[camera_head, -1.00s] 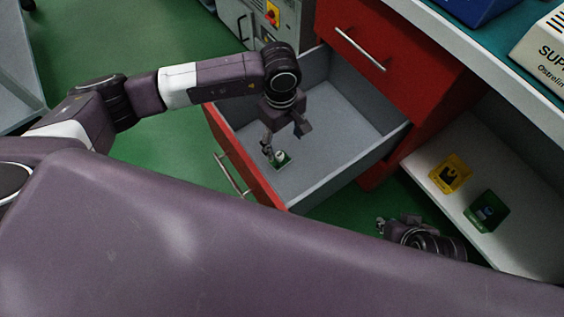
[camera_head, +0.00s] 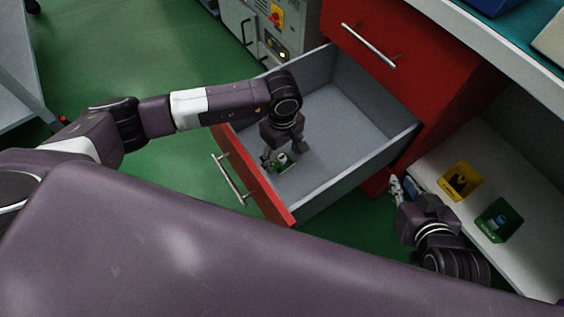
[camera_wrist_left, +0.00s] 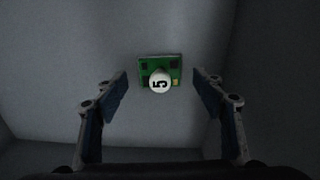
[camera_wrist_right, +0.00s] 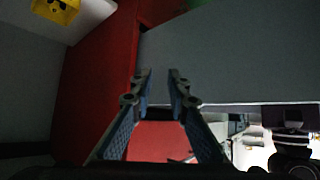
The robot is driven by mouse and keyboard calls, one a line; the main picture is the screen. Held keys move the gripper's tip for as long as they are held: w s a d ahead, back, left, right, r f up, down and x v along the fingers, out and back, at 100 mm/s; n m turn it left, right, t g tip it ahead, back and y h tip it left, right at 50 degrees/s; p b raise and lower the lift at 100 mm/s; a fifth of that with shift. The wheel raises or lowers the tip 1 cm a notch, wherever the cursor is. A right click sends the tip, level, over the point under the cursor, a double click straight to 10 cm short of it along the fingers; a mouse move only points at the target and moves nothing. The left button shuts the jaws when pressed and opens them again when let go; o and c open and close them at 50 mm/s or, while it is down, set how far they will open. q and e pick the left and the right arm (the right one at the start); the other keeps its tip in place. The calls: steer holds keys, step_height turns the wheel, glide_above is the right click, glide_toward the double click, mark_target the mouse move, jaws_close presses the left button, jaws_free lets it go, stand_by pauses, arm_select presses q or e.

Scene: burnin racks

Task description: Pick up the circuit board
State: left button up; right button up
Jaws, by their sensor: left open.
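The small green circuit board (camera_head: 284,167) lies on the floor of the open drawer, near its front-left corner. A round white part marked 5 stands on the board (camera_wrist_left: 146,71), as the left wrist view shows. My left gripper (camera_head: 284,154) points down into the drawer over the board. Its fingers are open, and in the left wrist view the board shows between and beyond them with a gap on both sides. My right gripper (camera_head: 404,189) is outside the drawer, at its right end near the red cabinet. Its fingers (camera_wrist_right: 160,78) are apart with nothing between them.
The grey drawer (camera_head: 350,168) has raised walls and a red front with a handle. A red closed drawer (camera_head: 380,60) is above it. A yellow bin (camera_head: 461,181) and a green bin (camera_head: 497,221) sit on the white shelf at right. Green floor lies open at left.

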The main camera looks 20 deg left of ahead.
arm_select(q)
steer(key=shift+f, duration=0.55)
steer(key=shift+s, duration=0.1)
jaws_close()
